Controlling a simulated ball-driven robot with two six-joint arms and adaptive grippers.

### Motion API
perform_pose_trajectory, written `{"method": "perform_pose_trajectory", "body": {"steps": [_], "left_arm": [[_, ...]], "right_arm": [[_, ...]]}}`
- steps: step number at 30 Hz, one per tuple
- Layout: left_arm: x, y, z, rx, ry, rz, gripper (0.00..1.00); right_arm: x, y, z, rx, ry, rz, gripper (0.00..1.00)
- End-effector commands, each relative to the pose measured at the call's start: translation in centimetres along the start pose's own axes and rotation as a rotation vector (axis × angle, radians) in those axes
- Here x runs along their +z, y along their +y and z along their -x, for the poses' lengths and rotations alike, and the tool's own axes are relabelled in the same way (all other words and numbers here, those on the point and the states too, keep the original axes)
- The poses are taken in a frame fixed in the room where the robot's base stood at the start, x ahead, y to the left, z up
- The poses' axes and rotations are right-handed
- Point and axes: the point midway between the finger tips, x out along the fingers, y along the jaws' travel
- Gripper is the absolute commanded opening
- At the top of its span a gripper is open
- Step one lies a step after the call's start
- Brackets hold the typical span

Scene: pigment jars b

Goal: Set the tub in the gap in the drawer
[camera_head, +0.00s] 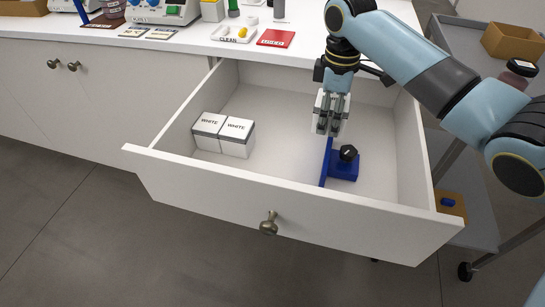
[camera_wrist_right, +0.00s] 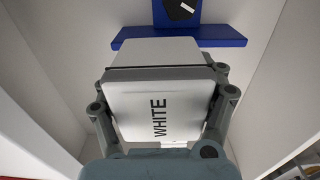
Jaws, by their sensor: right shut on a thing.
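My right gripper (camera_head: 330,126) is shut on a white tub, whose label reads WHITE in the right wrist view (camera_wrist_right: 150,108). In the head view the gripper fingers hide most of this tub. It is over the right half of the open drawer (camera_head: 205,168), just behind the blue divider. Two white tubs, a left one (camera_head: 208,121) and a right one (camera_head: 238,127), stand side by side at the drawer's left. The blue divider (camera_head: 325,162) has a black knob (camera_head: 348,153); it also shows in the right wrist view (camera_wrist_right: 225,36). My left gripper is not in view.
Bare drawer floor (camera_head: 284,140) lies between the right standing tub and the divider. The counter behind holds a CLEAN tray (camera_head: 226,36), a red card (camera_head: 276,38) and machines. A grey cart (camera_head: 470,190) with a cardboard box (camera_head: 512,43) stands at right.

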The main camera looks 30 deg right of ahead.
Motion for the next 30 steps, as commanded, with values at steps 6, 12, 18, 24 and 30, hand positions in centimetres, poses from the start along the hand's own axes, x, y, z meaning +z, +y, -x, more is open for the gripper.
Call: {"method": "perform_pose_trajectory", "body": {"steps": [6, 12, 18, 24, 30], "left_arm": [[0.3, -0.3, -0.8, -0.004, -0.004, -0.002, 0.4], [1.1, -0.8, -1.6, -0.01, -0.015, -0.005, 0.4], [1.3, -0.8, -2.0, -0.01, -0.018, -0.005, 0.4], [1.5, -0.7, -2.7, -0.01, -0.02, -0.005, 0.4], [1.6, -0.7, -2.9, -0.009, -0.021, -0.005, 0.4]], "right_arm": [[-5.0, -1.3, -3.1, -0.007, 0.006, 0.001, 0.31], [-9.3, -2.2, -5.7, -0.004, 0.004, 0.002, 0.31], [-10.8, -2.5, -6.8, -0.002, 0.001, 0.001, 0.31], [-10.8, -2.6, -9.8, -0.004, -0.001, 0.001, 0.31], [-10.9, -2.5, -10.6, -0.001, 0.002, 0.002, 0.31]]}}
